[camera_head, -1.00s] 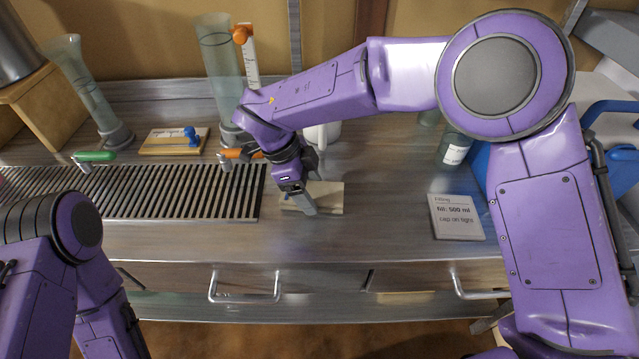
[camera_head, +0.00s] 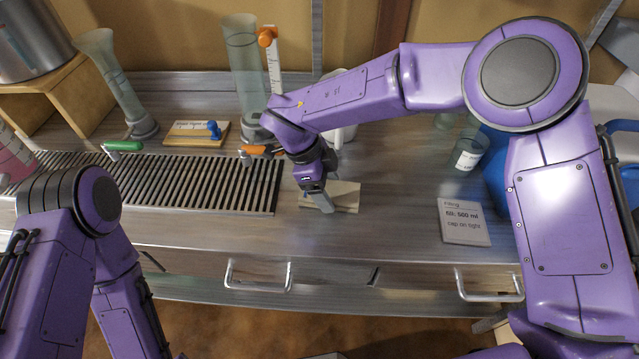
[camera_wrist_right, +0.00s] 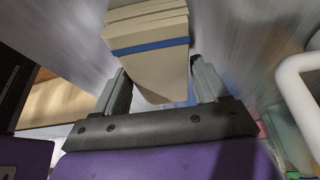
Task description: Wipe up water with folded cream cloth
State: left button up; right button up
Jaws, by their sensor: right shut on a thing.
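The folded cream cloth (camera_head: 345,194) is at the counter's middle, right of the metal drain grate. In the right wrist view the cloth (camera_wrist_right: 150,28) shows stacked folds and a blue stripe. My right gripper (camera_head: 325,203) is shut on the cloth, with a finger on each side of it in the wrist view. I cannot tell whether the cloth touches the counter. I cannot make out the water; the arm and cloth may hide some of the counter. My left arm shows at lower left, but its gripper is out of view.
The drain grate (camera_head: 205,184) lies left of the cloth. Behind it stand tall glass cylinders (camera_head: 243,70), an orange tap (camera_head: 262,150) and a green tap (camera_head: 122,146). A white mug (camera_head: 340,134) stands behind my gripper. A filling card (camera_head: 465,222) lies right, with clear counter between.

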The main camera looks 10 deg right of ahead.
aim_at(353, 191)
jog(key=d, duration=0.1)
jog(key=d+p, duration=0.1)
jog(key=d, duration=0.1)
jog(key=shift+s+r, duration=0.25)
jog(key=shift+s, duration=0.15)
jog(key=shift+s+d+f+p, duration=0.1)
jog(key=shift+d+p, duration=0.25)
jog(key=shift+d, duration=0.15)
jog(key=shift+s+d+p, duration=0.15)
jog(key=shift+d+p, duration=0.2)
jog(key=shift+d, duration=0.15)
jog(key=shift+s+d+p, duration=0.2)
jog(key=shift+d+p, duration=0.25)
jog(key=shift+d, duration=0.55)
jog(key=shift+s+d+f, duration=0.15)
jog(key=shift+s+d, duration=0.05)
jog(key=shift+d, duration=0.35)
notch_tip(353, 191, up, 8)
jog(key=p, duration=0.8)
jog(key=shift+p, duration=0.35)
